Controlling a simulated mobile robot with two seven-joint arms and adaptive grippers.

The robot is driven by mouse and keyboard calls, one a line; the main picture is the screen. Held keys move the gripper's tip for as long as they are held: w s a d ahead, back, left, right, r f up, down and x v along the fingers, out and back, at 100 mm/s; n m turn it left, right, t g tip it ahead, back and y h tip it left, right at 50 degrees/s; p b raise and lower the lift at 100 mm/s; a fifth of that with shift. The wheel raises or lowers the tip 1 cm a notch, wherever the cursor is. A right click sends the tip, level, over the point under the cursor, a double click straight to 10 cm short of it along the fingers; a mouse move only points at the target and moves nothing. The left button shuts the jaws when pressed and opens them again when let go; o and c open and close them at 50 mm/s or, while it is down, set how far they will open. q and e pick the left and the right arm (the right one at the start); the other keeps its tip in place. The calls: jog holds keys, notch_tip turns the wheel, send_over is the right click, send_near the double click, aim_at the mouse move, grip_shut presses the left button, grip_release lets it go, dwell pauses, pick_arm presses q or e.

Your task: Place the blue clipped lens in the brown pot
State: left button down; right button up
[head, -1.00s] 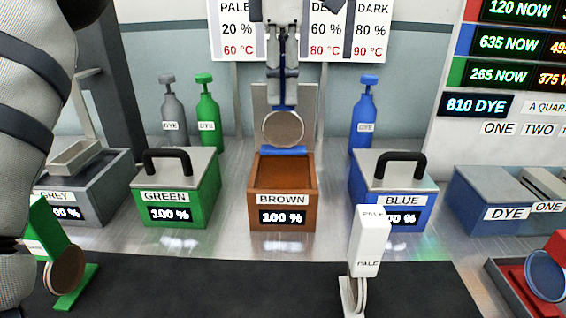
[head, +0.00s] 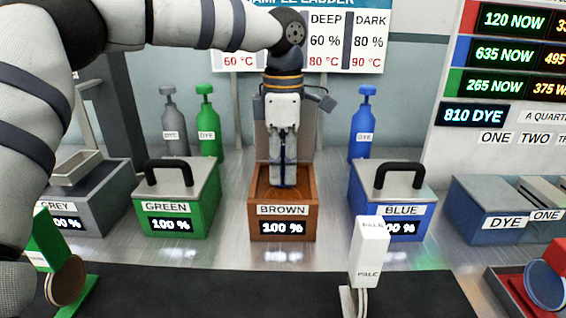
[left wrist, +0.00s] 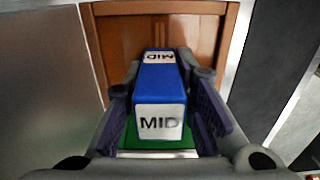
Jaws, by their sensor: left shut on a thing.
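The brown pot (head: 283,222) stands at the middle of the counter, labelled BROWN and 100 %, with its top open. My left gripper (head: 284,184) points straight down into its mouth, fingers at or below the rim. In the left wrist view the gripper (left wrist: 165,110) is shut on the blue clip (left wrist: 160,82), marked MID, over the brown pot (left wrist: 112,45). The lens disc under the clip is hidden in both views now. My right gripper is not in view.
The lidded green pot (head: 176,205) and blue pot (head: 386,190) flank the brown one. A white PALE clip (head: 369,250) stands on the dark mat in front. A green clip (head: 47,240) is at left, a blue lens (head: 545,285) in the right tray. Dye bottles (head: 363,125) stand behind.

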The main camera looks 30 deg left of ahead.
pick_arm(q)
jog(key=c, duration=1.3)
grip_release()
jog(key=shift+c, duration=0.2)
notch_tip(320, 180, up, 12)
jog(key=shift+r, duration=0.15)
